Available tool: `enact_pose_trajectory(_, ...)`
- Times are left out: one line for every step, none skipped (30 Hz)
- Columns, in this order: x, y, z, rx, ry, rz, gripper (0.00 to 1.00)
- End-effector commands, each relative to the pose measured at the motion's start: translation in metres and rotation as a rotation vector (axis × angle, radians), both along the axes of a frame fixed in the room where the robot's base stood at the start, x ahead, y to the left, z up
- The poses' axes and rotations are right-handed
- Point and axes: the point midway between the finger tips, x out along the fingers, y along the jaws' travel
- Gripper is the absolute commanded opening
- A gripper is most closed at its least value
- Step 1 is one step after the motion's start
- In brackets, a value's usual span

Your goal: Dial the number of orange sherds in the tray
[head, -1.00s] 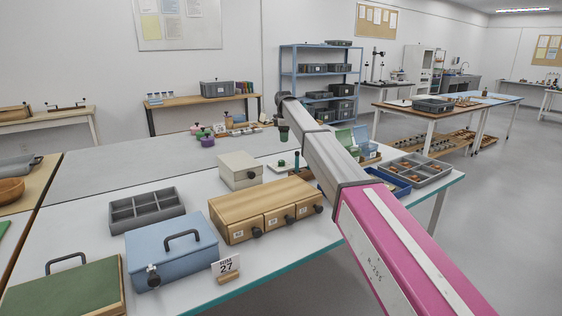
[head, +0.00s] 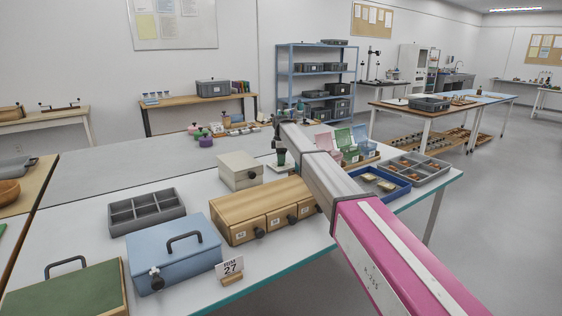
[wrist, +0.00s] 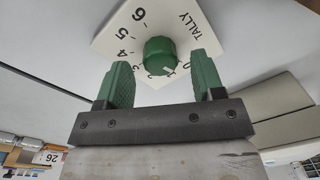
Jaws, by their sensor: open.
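In the wrist view a white TALLY plate (wrist: 117,28) carries a green round knob (wrist: 160,52) ringed by numbers; a pale mark on the knob faces my gripper, near the low numbers. My gripper (wrist: 163,80) is open, its green fingers spread on either side of the knob's near edge, with nothing between them. In the head view my gripper (head: 281,157) hangs low over the plate, which is mostly hidden. A grey compartment tray (head: 441,180) at the right holds small orange-brown sherds, too small to tell apart surely. A blue tray (head: 401,193) holds tan pieces.
A wooden drawer box (head: 235,209), a cream box (head: 238,170), a blue lidded box (head: 170,245) and an empty grey divided tray (head: 147,224) stand left of my arm. Pink, green and blue open boxes (head: 343,138) stand behind it. A "27" sign (head: 231,268) is near the front edge.

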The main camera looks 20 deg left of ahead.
Motion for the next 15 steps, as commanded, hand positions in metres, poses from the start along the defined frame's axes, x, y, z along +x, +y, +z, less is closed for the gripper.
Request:
enact_pose_trajectory(-0.0005,-0.0002,-0.0066,0.000,0.001,0.000,0.62)
enact_pose_trajectory(-0.0006,-0.0002,-0.0090,0.000,0.001,0.000,0.62)
enact_pose_trajectory(-0.0006,-0.0002,-0.0113,0.000,0.001,0.000,0.62)
enact_pose_trajectory(-0.0007,-0.0002,-0.0126,0.000,0.001,0.000,0.62)
enact_pose_trajectory(-0.0006,-0.0002,-0.0135,0.000,0.000,0.000,0.62)
enact_pose_trajectory(-0.0005,-0.0002,-0.0141,0.000,0.000,0.000,0.62)
enact_pose_trajectory(-0.0005,-0.0002,-0.0143,0.000,0.000,0.000,0.62)
enact_pose_trajectory(-0.0004,-0.0002,-0.0144,0.000,0.000,0.000,0.62)
enact_pose_trajectory(-0.0004,-0.0002,-0.0142,0.000,0.000,0.000,0.62)
enact_pose_trajectory(-0.0004,-0.0002,-0.0142,0.000,0.000,0.000,0.62)
enact_pose_trajectory(-0.0004,-0.0002,-0.0142,0.000,0.000,0.000,0.62)
enact_pose_trajectory(-0.0004,-0.0002,-0.0141,0.000,0.000,0.000,0.62)
enact_pose_trajectory(-0.0004,-0.0002,-0.0141,0.000,0.000,0.000,0.52)
enact_pose_trajectory(-0.0004,-0.0002,-0.0141,0.000,0.000,0.000,0.42)
enact_pose_trajectory(-0.0004,-0.0002,-0.0141,0.000,0.000,0.000,0.29)
